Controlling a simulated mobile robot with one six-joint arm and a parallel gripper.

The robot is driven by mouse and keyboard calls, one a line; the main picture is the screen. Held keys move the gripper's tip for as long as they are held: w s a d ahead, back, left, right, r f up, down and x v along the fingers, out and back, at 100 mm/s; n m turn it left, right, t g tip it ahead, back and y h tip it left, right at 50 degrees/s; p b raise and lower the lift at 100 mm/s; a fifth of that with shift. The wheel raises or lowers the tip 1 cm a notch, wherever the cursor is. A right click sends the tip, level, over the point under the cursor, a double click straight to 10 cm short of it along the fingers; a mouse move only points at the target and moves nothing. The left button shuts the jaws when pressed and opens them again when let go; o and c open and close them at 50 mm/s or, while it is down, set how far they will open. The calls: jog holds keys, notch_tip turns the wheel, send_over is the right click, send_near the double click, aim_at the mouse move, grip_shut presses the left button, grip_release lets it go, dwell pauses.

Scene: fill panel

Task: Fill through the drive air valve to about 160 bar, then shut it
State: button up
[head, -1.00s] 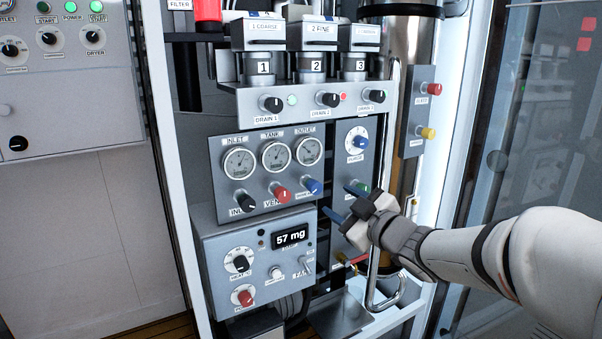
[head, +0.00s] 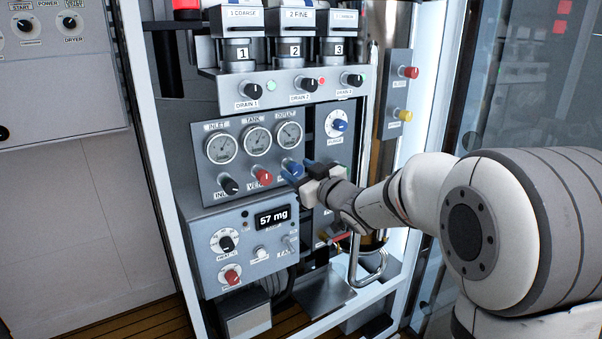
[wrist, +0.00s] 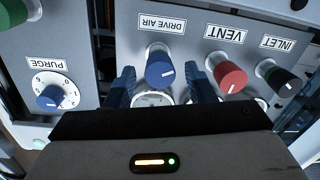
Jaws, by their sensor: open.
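The blue DRIVE AIR valve knob (head: 291,168) is on the gauge panel (head: 207,188), right of the red VENT knob (head: 262,176). My gripper (head: 297,174) is in front of it and partly covers it and its label. In the wrist view, which is upside down, the blue knob (wrist: 160,68) sits between the two blue fingers of my open gripper (wrist: 160,78). A gap shows on each side of the knob. The INLET (head: 221,149), TANK (head: 257,141) and OUTLET (head: 289,135) gauges are above; their readings are too small to tell.
The black INLET knob (head: 229,186) is left of VENT. The blue PURGE dial (head: 339,125) is up right. Below is a box with a "57 mg" display (head: 275,219). A bent metal pipe (head: 355,265) stands below my wrist. Drain knobs (head: 303,86) line the shelf above.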

jog(key=c, duration=1)
jog(key=shift+o, duration=0.2)
jog(key=shift+r+m+p, duration=0.2)
jog(key=shift+m+p, duration=0.9)
jog(key=shift+p, duration=0.1)
jog(key=shift+f+m+p, duration=0.25)
jog(key=shift+m+p, duration=0.25)
jog(key=shift+m, duration=0.7)
jog(key=o, duration=1)
jog(key=shift+c, duration=0.2)
jog(key=shift+s+d, duration=0.1)
